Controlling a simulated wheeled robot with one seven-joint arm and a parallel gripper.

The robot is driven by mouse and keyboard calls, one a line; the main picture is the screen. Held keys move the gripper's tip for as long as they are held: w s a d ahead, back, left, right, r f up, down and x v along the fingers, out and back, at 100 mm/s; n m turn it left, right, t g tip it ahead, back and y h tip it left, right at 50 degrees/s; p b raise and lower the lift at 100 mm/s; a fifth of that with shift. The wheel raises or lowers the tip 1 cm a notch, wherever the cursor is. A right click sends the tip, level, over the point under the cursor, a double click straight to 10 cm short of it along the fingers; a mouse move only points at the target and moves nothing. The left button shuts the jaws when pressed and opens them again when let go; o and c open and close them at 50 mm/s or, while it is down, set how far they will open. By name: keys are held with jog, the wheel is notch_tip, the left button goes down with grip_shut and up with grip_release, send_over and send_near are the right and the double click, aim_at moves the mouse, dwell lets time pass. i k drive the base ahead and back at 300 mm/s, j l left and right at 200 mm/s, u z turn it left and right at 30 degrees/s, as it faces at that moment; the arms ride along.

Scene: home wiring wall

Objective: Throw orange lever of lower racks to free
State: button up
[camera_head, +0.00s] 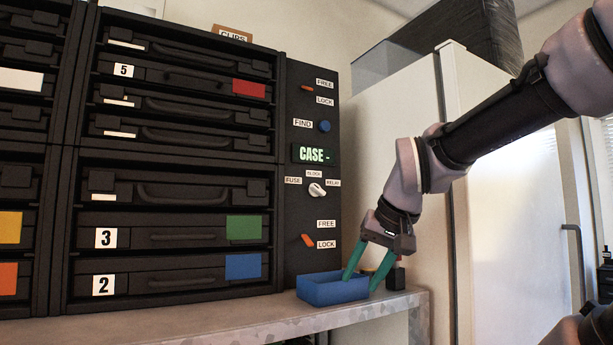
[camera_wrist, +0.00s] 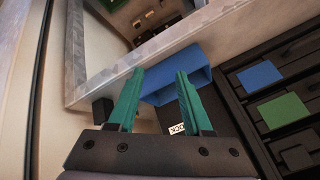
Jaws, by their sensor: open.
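The lower orange lever (camera_head: 308,241) sits on the black control panel between the FREE label (camera_head: 326,223) above and the LOCK label (camera_head: 326,244) below. It slants, and I cannot tell surely which label it is set to. An upper orange lever (camera_head: 307,88) sits by the top FREE and LOCK labels. My gripper (camera_head: 366,275), with green fingers, is open and empty, low and to the right of the lower lever, in front of the blue bin. In the wrist view the fingers (camera_wrist: 157,92) stand apart, and the lower lever is not clearly seen.
A blue open bin (camera_head: 335,291) stands on the shelf (camera_head: 240,325) below the panel; it also shows in the wrist view (camera_wrist: 183,72). Racks of black cases (camera_head: 170,230) fill the left. A blue knob (camera_head: 325,126), a white selector (camera_head: 317,190) and a CASE display (camera_head: 314,154) share the panel.

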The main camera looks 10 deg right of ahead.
aim_at(305, 238)
jog(key=k+j, duration=0.1)
jog(key=k, duration=0.35)
jog(key=k+j+z, duration=0.1)
jog(key=k, duration=0.3)
